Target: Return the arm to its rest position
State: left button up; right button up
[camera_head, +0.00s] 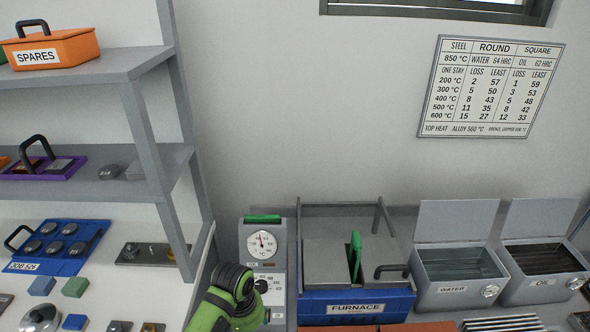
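A green and black part of one of my arms (232,300) shows at the bottom, left of the picture's middle. It is in front of the furnace's control panel (280,285) and covers its lower left part. I cannot tell which arm it belongs to. No gripper fingers show in this view, so I cannot see either gripper or anything it may hold.
The blue-fronted furnace (312,310) stands right of my arm, with open WATER (440,296) and OIL (535,292) tanks beyond it. A grey shelf (95,68) at left carries the orange SPARES box (75,49). A blue JOB 526 tray (40,266) lies below.

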pick_arm(q)
jog(key=s+a+r+t, duration=0.2)
jog(key=s+a, duration=0.3)
jog(key=s, duration=0.5)
jog(key=s+a+r+t, duration=0.1)
jog(key=s+a, duration=0.4)
jog(key=s, duration=0.6)
notch_tip(320, 180, down, 23)
jog(key=s+g+b, duration=0.1)
jog(key=s, duration=0.1)
jog(key=s+a+f+g+b, duration=0.1)
jog(key=s+a+f, duration=0.1)
jog(key=s+f, duration=1.3)
jog(key=shift+s+a+f+g+y, duration=0.15)
jog(key=shift+s+f+g+y, duration=0.15)
jog(key=shift+s+f+y, duration=0.15)
pick_arm(e)
jog(key=shift+w+f, duration=0.2)
jog(key=shift+f, duration=0.85)
pick_arm(q)
jog(key=shift+w, duration=0.1)
pick_arm(e)
jog(key=shift+w, duration=0.1)
